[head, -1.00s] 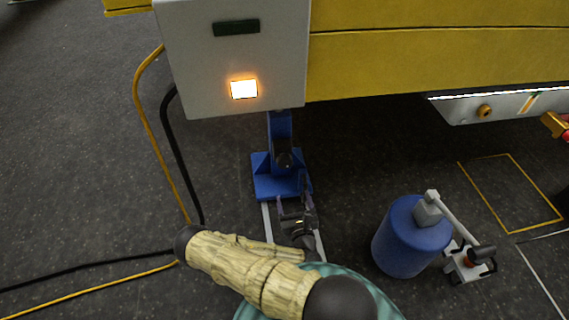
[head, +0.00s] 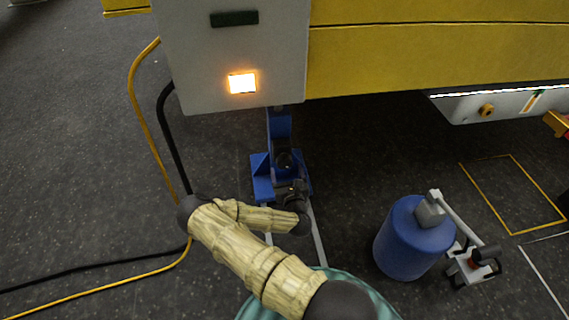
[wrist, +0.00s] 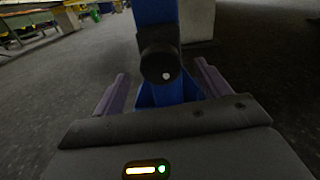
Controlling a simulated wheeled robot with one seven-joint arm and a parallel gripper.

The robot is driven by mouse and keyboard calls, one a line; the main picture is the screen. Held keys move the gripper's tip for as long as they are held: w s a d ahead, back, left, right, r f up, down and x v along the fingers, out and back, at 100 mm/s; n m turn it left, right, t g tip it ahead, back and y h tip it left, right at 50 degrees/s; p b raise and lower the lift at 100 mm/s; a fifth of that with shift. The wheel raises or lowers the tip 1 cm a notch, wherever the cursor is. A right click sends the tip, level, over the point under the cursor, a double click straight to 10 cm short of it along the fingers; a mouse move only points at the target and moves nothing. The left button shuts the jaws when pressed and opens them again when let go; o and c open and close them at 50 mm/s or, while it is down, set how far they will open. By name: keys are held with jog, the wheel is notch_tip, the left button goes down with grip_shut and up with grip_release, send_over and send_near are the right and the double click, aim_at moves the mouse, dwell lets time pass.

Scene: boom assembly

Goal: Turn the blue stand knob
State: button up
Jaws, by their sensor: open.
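The blue stand (head: 280,128) stands on the floor below the grey cabinet, with its base plate partly covered by my arm. The knob also shows small in the head view (head: 284,160). My gripper (wrist: 163,88) is open, with one finger on each side of the knob. I see a gap between each finger and the knob. I cannot tell how far the fingertips reach along the knob's depth. In the head view my wrist hides most of the gripper.
A grey cabinet (head: 235,60) with a lit panel and a yellow boom (head: 440,50) hang above the stand. Yellow and black cables (head: 172,140) run at left. Floor between stand and cylinder is clear.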

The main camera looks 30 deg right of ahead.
aim_at(285, 165)
jog(key=b+x, duration=0.1)
jog(key=x, duration=0.3)
jog(key=shift+w+d+f, duration=0.1)
jog(key=shift+w, duration=0.5)
jog(key=shift+d, duration=0.1)
jog(key=c, duration=1)
